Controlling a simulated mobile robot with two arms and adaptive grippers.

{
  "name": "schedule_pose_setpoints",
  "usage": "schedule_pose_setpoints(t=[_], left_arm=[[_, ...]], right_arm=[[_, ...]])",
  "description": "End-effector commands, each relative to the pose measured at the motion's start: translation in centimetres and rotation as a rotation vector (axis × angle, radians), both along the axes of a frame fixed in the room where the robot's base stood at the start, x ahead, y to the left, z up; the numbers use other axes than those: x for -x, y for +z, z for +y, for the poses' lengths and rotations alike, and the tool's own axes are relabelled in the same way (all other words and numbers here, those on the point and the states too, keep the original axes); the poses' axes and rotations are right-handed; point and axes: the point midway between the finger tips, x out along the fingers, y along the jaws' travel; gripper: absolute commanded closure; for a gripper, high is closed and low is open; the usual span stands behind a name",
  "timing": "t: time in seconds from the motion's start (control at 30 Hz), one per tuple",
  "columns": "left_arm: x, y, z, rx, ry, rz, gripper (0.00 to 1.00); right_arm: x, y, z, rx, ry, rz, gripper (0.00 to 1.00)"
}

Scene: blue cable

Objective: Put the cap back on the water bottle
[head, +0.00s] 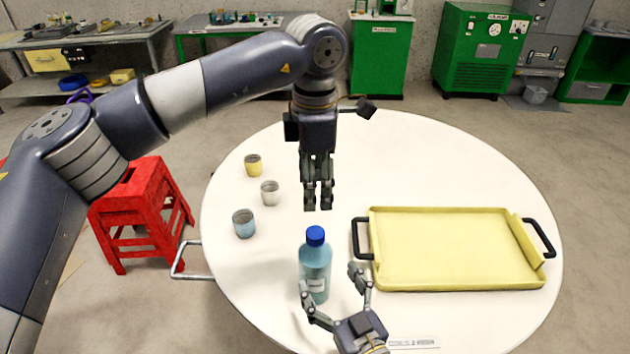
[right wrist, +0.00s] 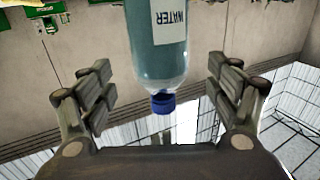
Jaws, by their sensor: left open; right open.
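The water bottle (head: 315,272), bluish with a white label, stands upright on the round white table. It also shows upside down in the right wrist view (right wrist: 158,45). The blue cap (head: 316,235) sits on the bottle's mouth; in the right wrist view the cap (right wrist: 163,103) is at the neck. I cannot tell how tightly it is seated. My left gripper (head: 318,206) points down, open and empty, above and apart from the cap.
A yellow tray (head: 450,282) with black handles lies right of the bottle. A yellow cup (head: 253,166), a white cup (head: 270,193) and a blue cup (head: 244,224) stand on the left. A red stool (head: 140,215) stands beside the table.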

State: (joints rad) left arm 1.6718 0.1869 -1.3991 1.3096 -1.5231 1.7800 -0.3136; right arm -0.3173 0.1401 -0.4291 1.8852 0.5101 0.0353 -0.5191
Motion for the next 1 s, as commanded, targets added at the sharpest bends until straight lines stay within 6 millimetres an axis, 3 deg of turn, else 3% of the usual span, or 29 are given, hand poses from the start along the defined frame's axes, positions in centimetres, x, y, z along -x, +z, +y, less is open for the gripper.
schedule_pose_setpoints(t=[0.1,0.33,0.9,1.0], left_arm=[[0.0,0.0,0.0,0.000,0.000,0.000,0.46],[0.0,0.0,0.0,0.000,0.000,0.000,0.46],[0.0,0.0,0.0,0.002,-0.001,0.001,0.46],[0.6,-0.8,-1.2,0.045,-0.013,0.020,0.46]], right_arm=[[2.1,-0.1,-0.9,0.002,0.001,0.002,0.18],[4.3,0.0,-2.0,0.001,0.000,0.000,0.18],[4.7,0.0,-2.2,0.000,0.000,0.000,0.18],[4.7,-0.1,-2.1,0.004,0.004,0.008,0.18]])
